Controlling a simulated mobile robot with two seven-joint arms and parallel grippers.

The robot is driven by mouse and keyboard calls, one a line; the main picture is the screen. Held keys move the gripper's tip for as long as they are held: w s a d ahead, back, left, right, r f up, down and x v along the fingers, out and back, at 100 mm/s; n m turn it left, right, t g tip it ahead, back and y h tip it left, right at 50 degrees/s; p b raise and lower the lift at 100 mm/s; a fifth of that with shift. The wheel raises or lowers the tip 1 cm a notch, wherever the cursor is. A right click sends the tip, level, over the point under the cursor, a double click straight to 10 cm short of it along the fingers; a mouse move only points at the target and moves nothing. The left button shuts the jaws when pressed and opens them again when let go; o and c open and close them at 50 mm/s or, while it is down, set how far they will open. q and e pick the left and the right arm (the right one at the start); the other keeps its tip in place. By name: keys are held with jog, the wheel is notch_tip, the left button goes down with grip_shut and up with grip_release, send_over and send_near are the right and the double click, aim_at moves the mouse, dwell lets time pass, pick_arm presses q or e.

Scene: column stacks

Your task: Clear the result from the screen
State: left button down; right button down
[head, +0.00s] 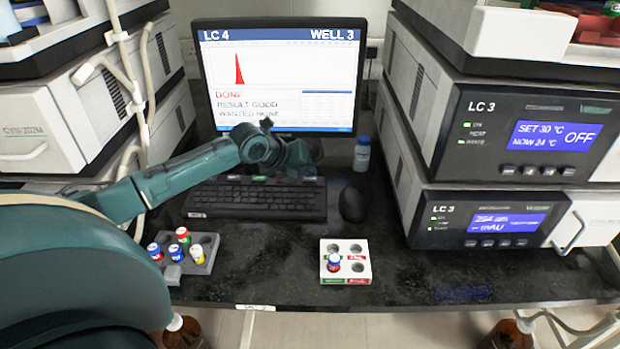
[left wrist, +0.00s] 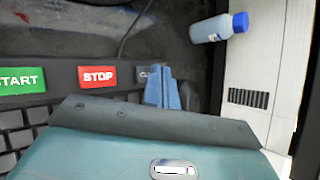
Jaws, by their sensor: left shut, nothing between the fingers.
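The screen (head: 330,75) reads LC 4 and WELL 3, with a red peak, DONE, RESULT GOOD and a partly blocked WANTED line. The keyboard (head: 225,200) lies below it. In the left wrist view, a green START key (left wrist: 18,80), a red STOP key (left wrist: 98,76) and a grey key (left wrist: 147,72) form a row. The grey key's label is mostly hidden behind my fingers. My left gripper (left wrist: 162,82) is shut and empty over the grey key; I cannot tell whether it touches. In the head view my left gripper (head: 302,157) is before the screen's lower edge.
A mouse (head: 352,204) and a blue-capped bottle (head: 362,154) stand right of the keyboard. A white vial block (head: 345,257) and a grey vial rack (head: 200,256) sit near the front edge. Instrument stacks (head: 500,130) flank the bench.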

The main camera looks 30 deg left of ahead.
aim_at(307, 181)
pick_arm(q)
jog(key=shift+f, duration=0.45)
dwell(0.7)
jog(key=shift+r+p, duration=0.8)
jog(key=shift+r, duration=0.1)
notch_tip(307, 181, up, 5)
jog(key=p, duration=0.5)
dwell(0.6)
